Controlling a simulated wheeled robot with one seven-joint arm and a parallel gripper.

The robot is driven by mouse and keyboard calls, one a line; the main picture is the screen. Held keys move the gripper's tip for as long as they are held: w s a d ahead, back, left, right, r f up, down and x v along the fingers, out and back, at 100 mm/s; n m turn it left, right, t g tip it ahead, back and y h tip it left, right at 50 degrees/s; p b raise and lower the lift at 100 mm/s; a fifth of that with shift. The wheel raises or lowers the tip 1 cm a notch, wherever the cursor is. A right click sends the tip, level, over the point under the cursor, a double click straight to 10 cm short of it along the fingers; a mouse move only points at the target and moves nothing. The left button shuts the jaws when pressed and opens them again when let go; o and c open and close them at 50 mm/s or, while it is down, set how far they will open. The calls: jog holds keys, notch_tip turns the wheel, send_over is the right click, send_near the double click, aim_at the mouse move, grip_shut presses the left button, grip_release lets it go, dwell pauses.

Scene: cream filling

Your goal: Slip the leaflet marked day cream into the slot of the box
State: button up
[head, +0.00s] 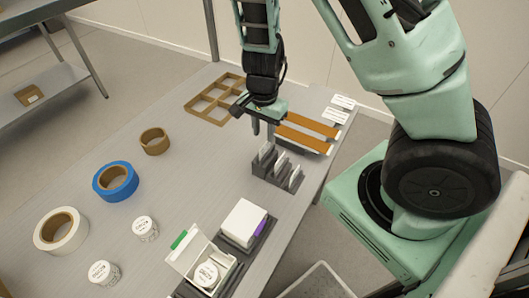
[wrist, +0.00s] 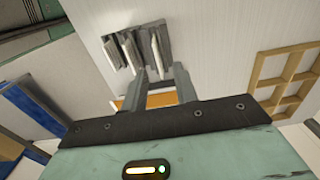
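A dark grey rack (head: 272,174) on the table holds white upright leaflets (head: 280,162) in stepped slots. They also show in the wrist view (wrist: 131,50), and their markings are too small to read, so I cannot tell which is day cream. My gripper (head: 263,128) is above the table just behind the rack, pointing down. In the wrist view its two fingers (wrist: 161,88) are apart with nothing held between them. An open white box (head: 172,258) with a green tab holds a white labelled jar (head: 206,274) near the front. I cannot make out its slot.
A white box (head: 243,221) with a purple side stands beside the open box. Two jars (head: 145,228) (head: 103,273) and tape rolls (head: 60,231) (head: 116,183) (head: 154,141) lie left. A cardboard divider (head: 196,103) and orange strips (head: 312,125) are behind. The table's middle is clear.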

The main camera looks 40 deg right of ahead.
aim_at(265, 144)
notch_tip(265, 144, down, 6)
jog(key=shift+s+d+r+b, duration=0.1)
jog(key=shift+s+b, duration=0.05)
jog(key=shift+b, duration=0.75)
grip_shut()
